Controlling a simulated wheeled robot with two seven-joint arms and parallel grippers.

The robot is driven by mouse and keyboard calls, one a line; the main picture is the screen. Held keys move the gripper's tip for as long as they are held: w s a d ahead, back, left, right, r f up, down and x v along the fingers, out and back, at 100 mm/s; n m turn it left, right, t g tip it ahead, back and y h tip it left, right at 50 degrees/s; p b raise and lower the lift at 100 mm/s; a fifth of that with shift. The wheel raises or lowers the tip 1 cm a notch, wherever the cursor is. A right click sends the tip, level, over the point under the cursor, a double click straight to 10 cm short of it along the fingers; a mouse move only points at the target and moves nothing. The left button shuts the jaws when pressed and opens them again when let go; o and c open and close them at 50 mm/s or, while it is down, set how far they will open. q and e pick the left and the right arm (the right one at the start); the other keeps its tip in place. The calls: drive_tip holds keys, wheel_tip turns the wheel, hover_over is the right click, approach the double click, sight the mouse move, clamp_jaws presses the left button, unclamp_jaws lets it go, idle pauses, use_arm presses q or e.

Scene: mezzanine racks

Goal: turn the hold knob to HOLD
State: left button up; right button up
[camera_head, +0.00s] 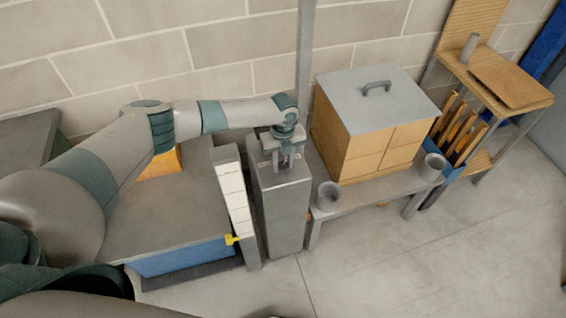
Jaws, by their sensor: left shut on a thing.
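My left gripper (286,163) points down at the top of a tall grey pedestal box (283,212) in the middle of the view. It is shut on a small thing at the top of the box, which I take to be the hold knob. The fingers mostly hide the knob, so I cannot read its setting or any marking beside it. My right gripper is not in view.
A white segmented strip (232,188) with a yellow piece (233,239) stands just left of the pedestal. To the right, a wooden box with a grey lid (375,95) and two grey cups (329,195) stand on a low bench. The front right floor is clear.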

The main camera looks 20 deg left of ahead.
use_arm(q)
drive_tip(key=shift+n, duration=0.3)
drive_tip(key=n+p, duration=0.1)
drive_tip(key=n, duration=0.2)
drive_tip(key=shift+r+n, duration=0.1)
drive_tip(key=shift+n, duration=0.2)
drive_tip(key=n+p, duration=0.2)
drive_tip(key=n, duration=0.2)
drive_tip(key=shift+n, duration=0.3)
drive_tip(key=n+p, duration=0.2)
drive_tip(key=n, duration=0.3)
drive_tip(key=shift+r+p, duration=0.1)
drive_tip(key=shift+p, duration=0.25)
drive_tip(key=shift+w+n+p, duration=0.1)
drive_tip(key=shift+n+p, duration=0.7)
drive_tip(key=shift+n, duration=1.2)
drive_tip(key=o, duration=1.1)
drive_tip(key=shift+c, duration=0.2)
